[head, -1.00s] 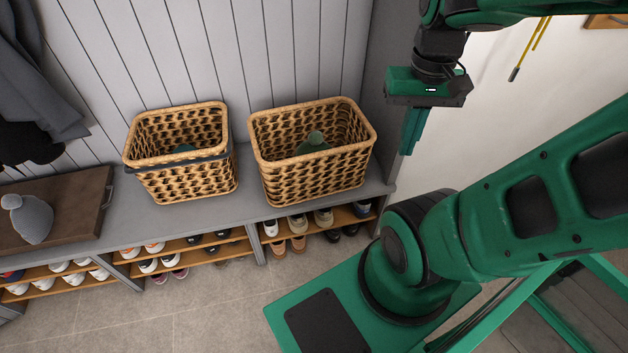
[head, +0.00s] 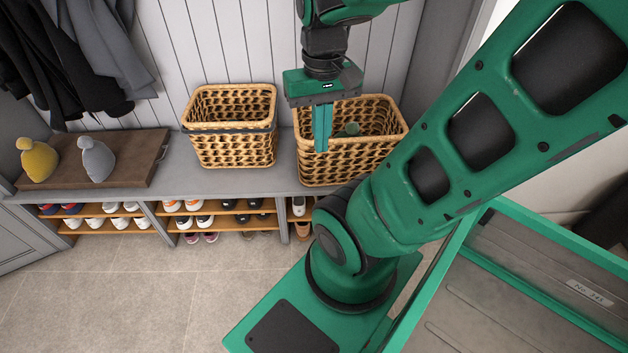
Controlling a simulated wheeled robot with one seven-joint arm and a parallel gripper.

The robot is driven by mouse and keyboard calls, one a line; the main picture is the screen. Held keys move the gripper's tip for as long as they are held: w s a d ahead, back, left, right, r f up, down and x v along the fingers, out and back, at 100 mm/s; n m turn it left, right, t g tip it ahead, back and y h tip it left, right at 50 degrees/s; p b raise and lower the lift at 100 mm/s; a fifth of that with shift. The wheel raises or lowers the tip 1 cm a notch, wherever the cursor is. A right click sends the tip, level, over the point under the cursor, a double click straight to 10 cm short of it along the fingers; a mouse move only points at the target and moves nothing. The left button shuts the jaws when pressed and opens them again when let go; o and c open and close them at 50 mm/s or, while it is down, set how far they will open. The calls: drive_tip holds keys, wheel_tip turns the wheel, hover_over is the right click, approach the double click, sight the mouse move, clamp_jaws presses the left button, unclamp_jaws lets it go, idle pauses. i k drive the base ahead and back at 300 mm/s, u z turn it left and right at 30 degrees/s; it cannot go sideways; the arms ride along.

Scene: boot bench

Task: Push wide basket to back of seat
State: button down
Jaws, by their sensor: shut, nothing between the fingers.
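Two woven baskets stand upright on the grey bench seat (head: 285,180). The right one (head: 350,165) looks the wider, and something green lies inside it. The left basket (head: 232,150) has a dark band under its rim. My gripper (head: 321,146) is shut and empty, pointing down. Its fingers overlap the left front part of the wider basket in the picture. I cannot tell whether they touch it or hang in front of or over its rim. My arm hides part of the basket's lower right.
A brown board (head: 130,150) at the left of the seat holds a yellow hat (head: 38,162) and a grey hat (head: 97,160). Dark coats (head: 60,60) hang above it. Shoes fill the shelves (head: 210,215) below. A panelled wall (head: 230,50) is behind.

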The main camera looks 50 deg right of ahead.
sight(383, 126)
drive_tip(key=u, duration=1.5)
drive_tip(key=k, duration=1.5)
drive_tip(key=z, duration=1.8)
drive_tip(key=i, duration=0.5)
drive_tip(key=z, duration=0.05)
